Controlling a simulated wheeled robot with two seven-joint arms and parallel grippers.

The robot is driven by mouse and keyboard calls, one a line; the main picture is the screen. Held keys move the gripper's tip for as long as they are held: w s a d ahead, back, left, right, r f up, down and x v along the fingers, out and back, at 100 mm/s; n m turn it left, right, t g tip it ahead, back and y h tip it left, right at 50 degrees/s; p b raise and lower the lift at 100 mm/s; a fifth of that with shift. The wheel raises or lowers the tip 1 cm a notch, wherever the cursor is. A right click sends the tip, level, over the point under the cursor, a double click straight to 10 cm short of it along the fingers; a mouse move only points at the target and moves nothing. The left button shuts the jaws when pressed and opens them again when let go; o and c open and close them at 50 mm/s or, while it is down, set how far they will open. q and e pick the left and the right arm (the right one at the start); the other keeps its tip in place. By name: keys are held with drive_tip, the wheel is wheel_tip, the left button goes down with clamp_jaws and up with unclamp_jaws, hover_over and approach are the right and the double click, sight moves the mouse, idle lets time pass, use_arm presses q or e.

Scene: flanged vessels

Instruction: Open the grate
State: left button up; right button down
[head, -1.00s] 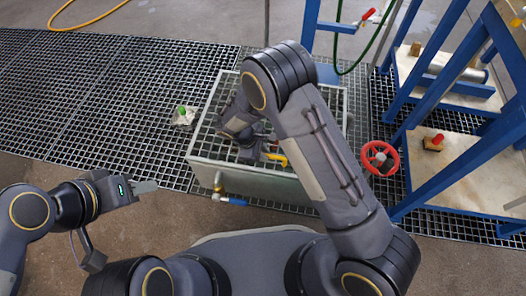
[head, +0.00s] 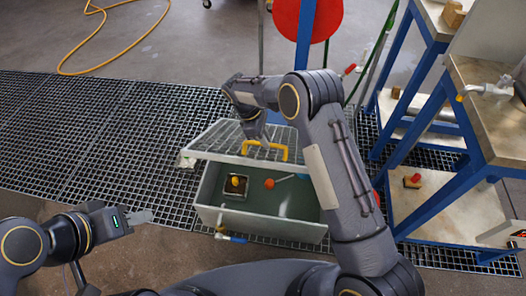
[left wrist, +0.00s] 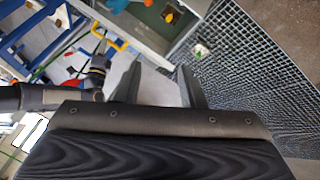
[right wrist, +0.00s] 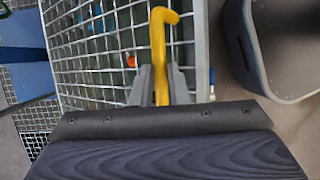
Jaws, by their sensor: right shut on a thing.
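The metal grate (head: 218,138) is tilted up over the far side of the tank (head: 268,227), its near edge raised, so the inside of the tank shows. My right gripper (head: 262,139) is shut on the grate's yellow handle (head: 282,150). In the right wrist view the handle (right wrist: 160,45) stands between the two fingers (right wrist: 160,85), with the grate's bars (right wrist: 95,50) behind it. My left gripper (head: 140,217) is empty at the lower left, apart from the tank. In the left wrist view its fingers (left wrist: 162,85) stand apart.
An orange float (head: 269,183) and a yellow knob (head: 236,181) show inside the tank. A tap with a blue handle (head: 232,239) sticks out at the tank's front. Blue-framed benches (head: 415,125) stand at the right. The floor grating (head: 100,130) at the left is clear.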

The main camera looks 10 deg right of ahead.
use_arm(q)
drive_tip(key=shift+r, duration=0.35)
